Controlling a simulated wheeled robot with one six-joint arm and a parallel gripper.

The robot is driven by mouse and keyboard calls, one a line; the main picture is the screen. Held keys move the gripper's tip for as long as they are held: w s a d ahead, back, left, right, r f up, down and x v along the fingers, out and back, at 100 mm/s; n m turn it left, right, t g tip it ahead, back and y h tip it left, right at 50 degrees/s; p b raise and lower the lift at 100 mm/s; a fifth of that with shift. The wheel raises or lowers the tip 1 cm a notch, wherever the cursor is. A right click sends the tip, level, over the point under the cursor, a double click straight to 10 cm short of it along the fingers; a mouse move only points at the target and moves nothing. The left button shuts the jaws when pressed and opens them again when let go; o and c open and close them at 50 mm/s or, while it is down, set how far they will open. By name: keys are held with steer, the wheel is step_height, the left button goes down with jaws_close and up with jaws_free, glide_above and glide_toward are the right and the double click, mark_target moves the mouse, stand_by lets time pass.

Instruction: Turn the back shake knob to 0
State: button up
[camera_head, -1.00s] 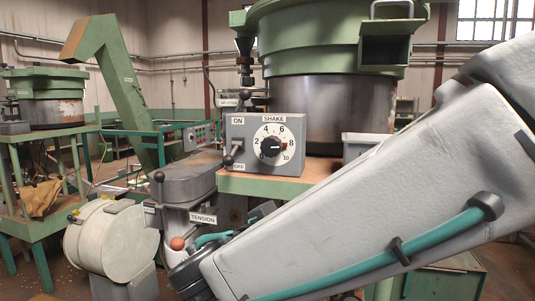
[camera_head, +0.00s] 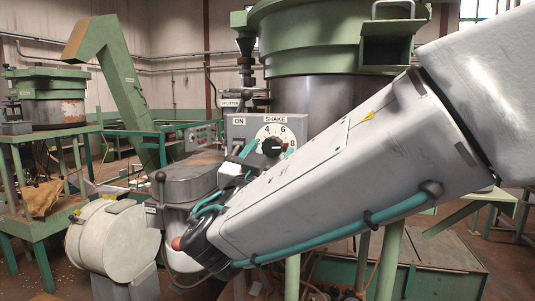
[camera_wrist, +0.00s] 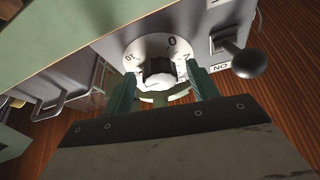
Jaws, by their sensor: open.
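The shake knob (camera_head: 272,147) is a black knob on a white numbered dial, on a grey control box (camera_head: 240,124) labelled SHAKE. In the head view its light pointer mark faces right, towards the 8 side. In the wrist view the knob (camera_wrist: 160,74) sits in front of the dial, with the 0 readable just above it. My gripper (camera_wrist: 162,88) is open, its green fingers on either side of the knob and apart from it. In the head view my arm covers the lower right of the box.
An ON/OFF toggle lever (camera_wrist: 247,62) with a ball end sticks out beside the dial, close to one finger. A large green bowl hopper (camera_head: 320,40) stands behind the box. A drum (camera_head: 112,242) stands at lower left.

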steer(key=shift+w+d, duration=0.1)
steer(key=shift+w, duration=0.1)
steer(key=c, duration=1)
